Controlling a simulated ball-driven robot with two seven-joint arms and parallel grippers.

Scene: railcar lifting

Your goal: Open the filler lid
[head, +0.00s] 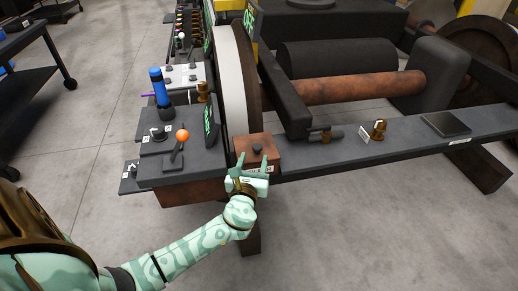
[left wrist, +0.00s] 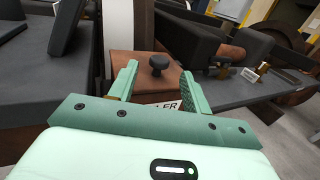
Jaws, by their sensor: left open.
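The filler lid (head: 247,145) is a brown, flat lid with a dark round knob (head: 257,149) on top, on a box at the front of the machine. In the left wrist view the lid (left wrist: 140,66) lies flat and looks closed, with the knob (left wrist: 158,63) standing up from it. A white label (left wrist: 166,106) reading "LER" in part shows on its front. My left gripper (head: 249,164) is open and empty, just in front of the lid. Its two fingers (left wrist: 155,85) point at the lid, with the knob beyond and between them. My right gripper is out of view.
A large wheel (head: 232,80) stands behind. A grey shelf (head: 410,133) with a brass fitting (head: 378,129) runs right. Floor in front is clear.

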